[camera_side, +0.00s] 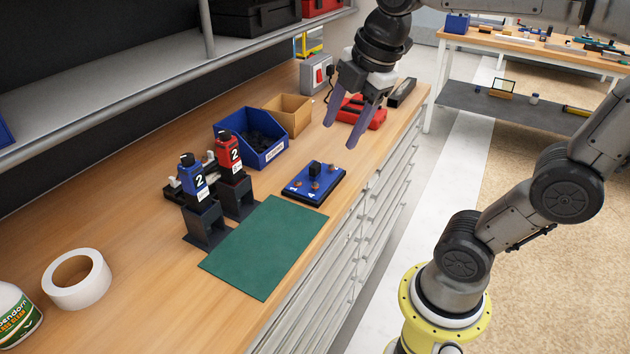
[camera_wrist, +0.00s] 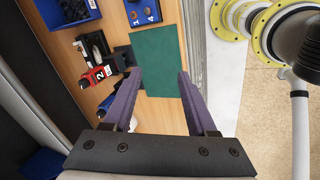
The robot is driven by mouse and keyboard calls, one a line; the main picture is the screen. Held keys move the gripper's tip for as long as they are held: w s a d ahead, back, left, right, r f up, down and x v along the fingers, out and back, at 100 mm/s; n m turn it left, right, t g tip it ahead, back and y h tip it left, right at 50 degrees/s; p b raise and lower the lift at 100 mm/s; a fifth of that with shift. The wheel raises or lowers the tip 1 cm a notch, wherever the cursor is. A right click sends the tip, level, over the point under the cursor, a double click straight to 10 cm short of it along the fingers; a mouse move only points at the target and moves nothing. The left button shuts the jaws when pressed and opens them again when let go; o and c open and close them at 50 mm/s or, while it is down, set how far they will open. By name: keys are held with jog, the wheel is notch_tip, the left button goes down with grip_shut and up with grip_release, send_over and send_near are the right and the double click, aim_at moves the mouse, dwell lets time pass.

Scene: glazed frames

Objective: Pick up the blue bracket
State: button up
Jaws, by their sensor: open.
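The blue bracket (camera_side: 193,178) is a blue upright piece marked with a white 2, with a black top. In the side view it stands on a black holder (camera_side: 206,224) at the left edge of the green mat. A similar red piece (camera_side: 229,152) marked 2 stands on a holder just behind it and also shows in the wrist view (camera_wrist: 97,76).
The green mat (camera_side: 264,247) is bare. A blue plate (camera_side: 325,192) with a black block and knobs lies beyond it. A blue bin (camera_side: 268,157), a cardboard box (camera_side: 290,113) and a red item (camera_side: 362,114) stand farther back. A white tape roll (camera_side: 92,289) lies at left, under a shelf (camera_side: 120,80).

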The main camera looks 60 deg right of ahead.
jog(key=w+d+n+g, duration=0.2)
jog(key=w+d+n, duration=0.15)
jog(key=w, duration=0.25)
jog(key=g, duration=0.2)
send_over(315, 165)
notch_tip(315, 165, down, 8)
notch_tip(315, 165, down, 6)
jog(key=shift+s+f, duration=0.1)
jog(key=shift+f, duration=3.4)
jog(key=shift+c, duration=0.3)
grip_shut()
